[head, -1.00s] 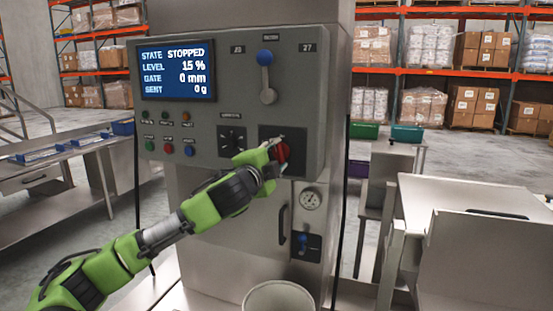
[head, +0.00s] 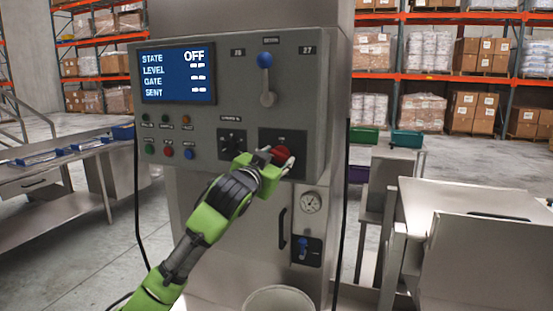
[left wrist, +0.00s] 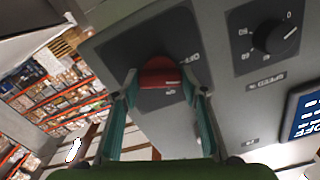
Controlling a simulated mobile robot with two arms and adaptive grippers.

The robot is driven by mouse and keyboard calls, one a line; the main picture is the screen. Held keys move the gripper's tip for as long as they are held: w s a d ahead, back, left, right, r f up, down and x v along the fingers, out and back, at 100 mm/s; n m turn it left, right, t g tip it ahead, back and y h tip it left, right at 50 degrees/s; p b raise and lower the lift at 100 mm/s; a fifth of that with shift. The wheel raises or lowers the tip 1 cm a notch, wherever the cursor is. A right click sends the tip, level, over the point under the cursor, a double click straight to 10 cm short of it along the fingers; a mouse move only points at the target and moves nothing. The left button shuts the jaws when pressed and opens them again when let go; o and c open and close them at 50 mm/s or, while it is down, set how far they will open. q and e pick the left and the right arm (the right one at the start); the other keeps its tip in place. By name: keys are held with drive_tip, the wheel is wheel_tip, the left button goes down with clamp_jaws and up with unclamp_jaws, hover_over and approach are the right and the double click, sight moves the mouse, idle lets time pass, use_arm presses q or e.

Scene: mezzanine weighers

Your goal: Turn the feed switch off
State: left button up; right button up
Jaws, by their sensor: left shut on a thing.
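The feed switch is a red rotary knob (head: 281,155) on a dark plate at the lower right of the grey control panel (head: 300,90). My left gripper (head: 279,158) is at the knob, its fingers on either side of it. In the left wrist view the red knob (left wrist: 160,73) sits between the two fingertips (left wrist: 163,85), and the gripper is shut on it. The panel's screen (head: 178,73) reads STATE OFF, with dashes for level, gate and sent. My right gripper is not in view.
A blue-tipped lever (head: 265,62) is above the knob and a black dial (head: 232,143) to its left. A gauge (head: 311,202) and a blue valve handle (head: 303,246) are below. A round container (head: 279,300) stands in front. Steel tables flank the machine.

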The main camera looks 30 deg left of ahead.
use_arm(q)
drive_tip(key=shift+n+p, duration=0.4)
drive_tip(key=shift+n, duration=1.6)
drive_tip(key=o, duration=1.1)
drive_tip(key=v, duration=1.2)
drive_tip(key=shift+f, duration=0.1)
